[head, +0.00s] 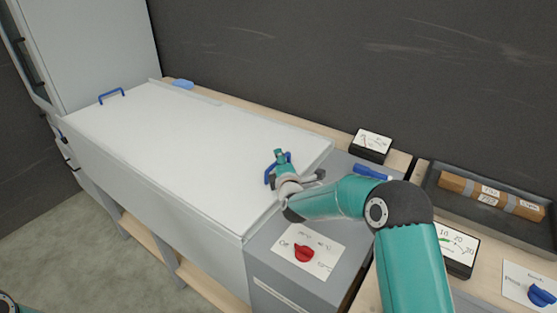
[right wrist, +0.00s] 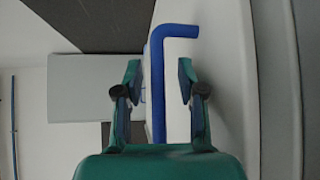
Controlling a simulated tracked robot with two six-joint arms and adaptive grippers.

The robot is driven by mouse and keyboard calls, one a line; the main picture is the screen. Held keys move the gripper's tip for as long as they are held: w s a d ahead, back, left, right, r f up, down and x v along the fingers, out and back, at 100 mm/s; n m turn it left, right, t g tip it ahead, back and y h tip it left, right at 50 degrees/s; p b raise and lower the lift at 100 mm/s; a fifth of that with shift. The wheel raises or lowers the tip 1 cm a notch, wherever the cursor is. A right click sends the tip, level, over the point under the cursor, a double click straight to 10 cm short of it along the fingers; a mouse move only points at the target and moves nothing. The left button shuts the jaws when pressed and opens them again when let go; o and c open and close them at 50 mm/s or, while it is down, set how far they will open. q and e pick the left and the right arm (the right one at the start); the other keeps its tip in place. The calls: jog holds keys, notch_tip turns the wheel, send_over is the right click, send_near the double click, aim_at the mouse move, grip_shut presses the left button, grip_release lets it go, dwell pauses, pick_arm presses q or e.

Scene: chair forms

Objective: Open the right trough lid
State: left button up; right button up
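The long trough has a flat white lid surface (head: 190,140) lying shut on top. A blue bar handle (head: 268,179) stands near its right end, partly hidden by my right gripper (head: 279,158). In the right wrist view, the blue handle (right wrist: 157,95) runs between the two fingers of my right gripper (right wrist: 159,75). The fingers are apart, with gaps on both sides of the bar. A second blue handle (head: 111,96) is at the far left end of the lid. My left gripper is not in view.
Right of the trough are a panel with a red knob (head: 304,253), a black gauge box (head: 371,146), a blue marker-like object (head: 372,172) and a dark tray (head: 432,190) holding a brown labelled roll (head: 490,196). A dark wall (head: 330,60) stands behind.

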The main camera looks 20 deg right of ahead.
jog(key=shift+w, duration=0.15)
grip_shut()
